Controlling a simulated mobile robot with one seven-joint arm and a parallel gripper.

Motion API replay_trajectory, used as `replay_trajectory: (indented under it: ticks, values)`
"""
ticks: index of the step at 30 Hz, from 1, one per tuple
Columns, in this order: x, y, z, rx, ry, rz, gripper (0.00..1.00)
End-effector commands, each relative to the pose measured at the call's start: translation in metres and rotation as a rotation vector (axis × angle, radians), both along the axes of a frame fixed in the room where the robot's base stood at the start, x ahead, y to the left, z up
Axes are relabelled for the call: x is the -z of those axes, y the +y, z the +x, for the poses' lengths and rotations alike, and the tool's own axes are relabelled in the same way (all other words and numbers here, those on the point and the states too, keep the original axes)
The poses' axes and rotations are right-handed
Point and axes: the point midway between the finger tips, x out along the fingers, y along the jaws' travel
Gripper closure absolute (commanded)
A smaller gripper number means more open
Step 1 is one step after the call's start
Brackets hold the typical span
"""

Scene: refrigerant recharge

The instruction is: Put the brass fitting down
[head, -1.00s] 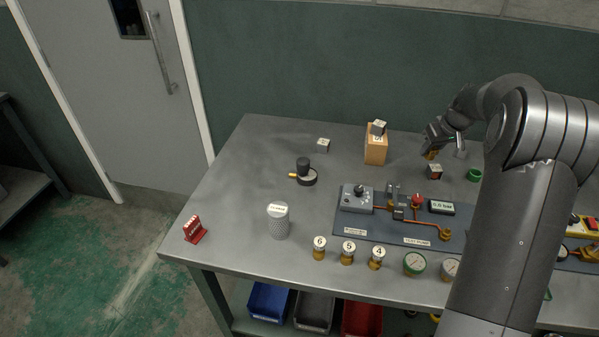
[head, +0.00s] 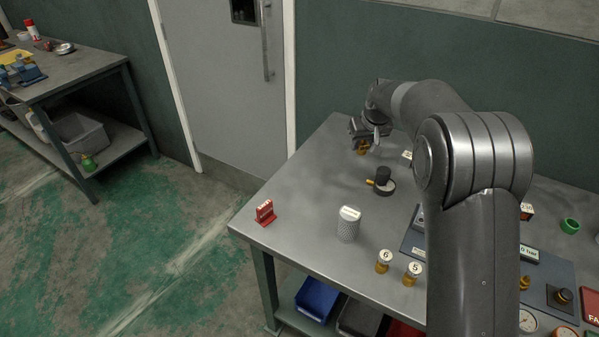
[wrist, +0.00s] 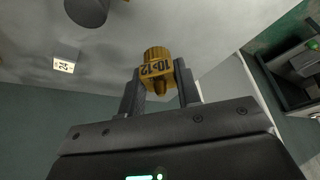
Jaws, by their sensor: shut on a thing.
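The brass fitting (wrist: 157,68) is in the wrist view, a golden knurled piece with the dark marking "10-12" on one face. My gripper (wrist: 160,88) is shut on it, a finger on either side. In the head view the fitting (head: 362,149) shows as a small golden spot below my gripper (head: 366,136), near the back left part of the grey workbench (head: 310,200). My gripper appears to hold it above the bench top, but the exact height cannot be told.
A black-knobbed part with a brass stem (head: 383,180) stands close to my gripper. The bench's left part is mostly clear.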

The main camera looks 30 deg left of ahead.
Motion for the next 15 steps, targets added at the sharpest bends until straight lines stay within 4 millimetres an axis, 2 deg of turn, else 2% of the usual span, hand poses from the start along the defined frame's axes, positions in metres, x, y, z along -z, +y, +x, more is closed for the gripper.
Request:
replay_trajectory:
  ticks: [1,3,10,15]
  values:
    - [0.0,0.019,-0.01,-0.017,-0.002,0.0,0.95]
    - [-0.001,0.037,-0.019,-0.029,-0.004,0.003,0.95]
    - [0.001,0.069,-0.036,-0.046,-0.007,0.006,0.95]
    - [0.019,0.099,-0.044,-0.052,-0.005,0.004,0.95]
